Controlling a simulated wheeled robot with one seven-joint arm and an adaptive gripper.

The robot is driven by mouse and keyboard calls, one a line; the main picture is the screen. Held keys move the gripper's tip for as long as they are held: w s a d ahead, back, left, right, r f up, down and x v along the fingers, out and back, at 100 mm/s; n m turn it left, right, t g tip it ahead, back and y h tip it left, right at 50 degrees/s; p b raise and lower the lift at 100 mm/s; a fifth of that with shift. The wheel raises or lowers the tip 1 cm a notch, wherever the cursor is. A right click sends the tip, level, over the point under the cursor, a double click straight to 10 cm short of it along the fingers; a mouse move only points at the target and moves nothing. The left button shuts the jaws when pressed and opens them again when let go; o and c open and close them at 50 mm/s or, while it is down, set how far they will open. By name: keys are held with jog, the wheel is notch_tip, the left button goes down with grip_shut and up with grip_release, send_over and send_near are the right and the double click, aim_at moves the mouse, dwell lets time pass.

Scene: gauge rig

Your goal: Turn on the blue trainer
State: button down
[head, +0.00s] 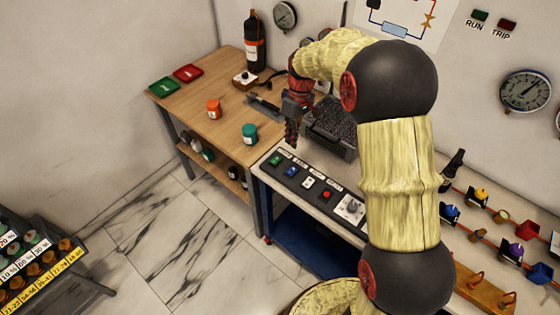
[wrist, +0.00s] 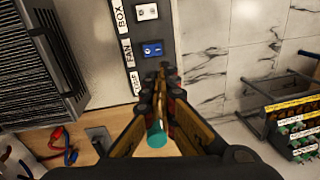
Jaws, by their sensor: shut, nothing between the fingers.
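The trainer is a bench with a blue frame and blue lower shelf (head: 310,235). Its front edge carries a dark control strip with a green switch (head: 276,159), a blue switch (head: 291,171), a white switch (head: 308,183), a red button (head: 326,194) and a knob (head: 351,208). My gripper (head: 291,143) is shut and empty above the strip's left end. The white switch (wrist: 146,11) lies beyond. The green switch is hidden there.
A dark ribbed unit (head: 330,128) stands behind the strip. The wooden table (head: 185,100) at left holds an orange jar (head: 213,110), a teal jar (head: 249,133) and red and green trays. A rack (head: 40,260) stands at lower left. The marble floor between is clear.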

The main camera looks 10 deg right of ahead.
jog(key=shift+s+n, duration=0.25)
jog(key=shift+n, duration=0.35)
jog(key=b, duration=0.3)
send_near(288, 176)
jog(key=f, duration=0.5)
jog(key=shift+a+f, duration=0.1)
jog(key=shift+a, duration=0.15)
jog(key=shift+f, duration=0.1)
jog(key=shift+s+a+f, duration=0.15)
jog(key=shift+f, duration=0.3)
